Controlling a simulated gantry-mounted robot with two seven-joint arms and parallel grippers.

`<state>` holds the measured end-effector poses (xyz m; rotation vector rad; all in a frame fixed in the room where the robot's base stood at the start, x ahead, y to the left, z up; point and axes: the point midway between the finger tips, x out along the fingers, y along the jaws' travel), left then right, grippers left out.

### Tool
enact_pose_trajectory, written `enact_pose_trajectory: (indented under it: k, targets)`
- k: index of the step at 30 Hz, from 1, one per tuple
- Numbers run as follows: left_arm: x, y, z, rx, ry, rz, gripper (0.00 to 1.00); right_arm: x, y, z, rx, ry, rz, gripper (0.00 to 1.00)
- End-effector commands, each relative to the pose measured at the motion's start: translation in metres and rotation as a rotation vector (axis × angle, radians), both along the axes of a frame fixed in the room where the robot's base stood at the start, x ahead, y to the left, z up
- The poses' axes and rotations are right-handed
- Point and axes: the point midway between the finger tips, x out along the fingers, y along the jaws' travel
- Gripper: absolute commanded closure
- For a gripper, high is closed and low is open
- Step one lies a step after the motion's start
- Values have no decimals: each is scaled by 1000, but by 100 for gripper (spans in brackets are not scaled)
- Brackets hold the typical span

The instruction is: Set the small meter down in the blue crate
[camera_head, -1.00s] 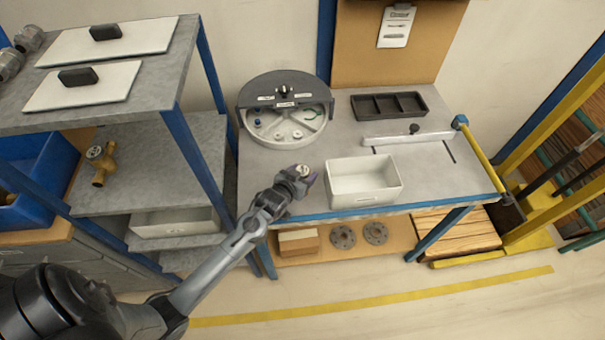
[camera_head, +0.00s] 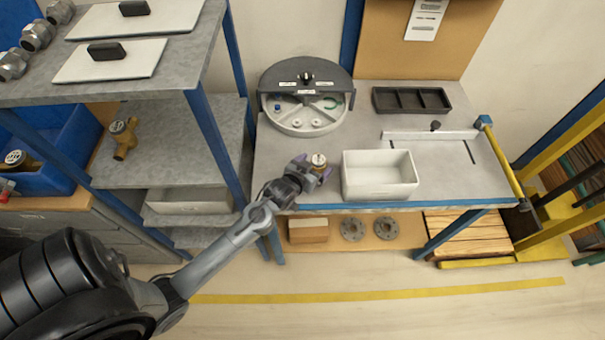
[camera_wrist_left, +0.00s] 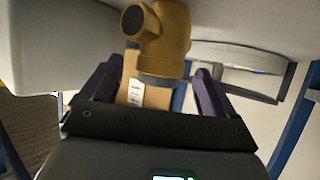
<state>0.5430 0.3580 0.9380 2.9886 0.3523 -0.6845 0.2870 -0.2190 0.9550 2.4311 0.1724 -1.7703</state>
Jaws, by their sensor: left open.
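A small brass meter (camera_head: 319,160) with a pale round dial is at the front of the bench, just left of the white bin. My left gripper (camera_head: 312,166) is open, with its purple fingers on either side of this meter. In the left wrist view the brass meter (camera_wrist_left: 165,38) shows between and beyond the spread fingers, its dark pipe end facing the camera. I cannot tell whether the fingers touch it. The blue crate (camera_head: 62,178) is at the far left, partly hidden by the shelf. A brass meter (camera_head: 17,160) with a dial lies in it. My right gripper is out of view.
Another brass fitting (camera_head: 123,138) lies on the middle shelf (camera_head: 165,150). The shelf's blue post (camera_head: 215,140) stands between bench and crate. The white bin (camera_head: 380,190) is close right of the gripper. A round sorting tray (camera_head: 305,112) and a black tray (camera_head: 411,100) are behind.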

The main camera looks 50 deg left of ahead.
Motion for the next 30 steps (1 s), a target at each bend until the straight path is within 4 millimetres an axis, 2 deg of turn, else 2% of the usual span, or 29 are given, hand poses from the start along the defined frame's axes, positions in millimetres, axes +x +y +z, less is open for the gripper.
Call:
enact_pose_trajectory:
  k: [9, 18, 23, 27, 30]
  targets:
    - [-52, -12, 26, 0, 0, 0, 12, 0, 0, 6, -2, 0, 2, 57]
    - [-82, -24, 37, -4, 29, -13, 12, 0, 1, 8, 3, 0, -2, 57]
    - [-111, -56, 28, -20, 192, -86, 12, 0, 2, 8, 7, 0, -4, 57]
    - [-156, -94, 19, -26, 415, -188, 12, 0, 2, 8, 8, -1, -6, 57]
    - [-191, -115, 18, -19, 566, -256, 12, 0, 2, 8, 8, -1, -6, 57]
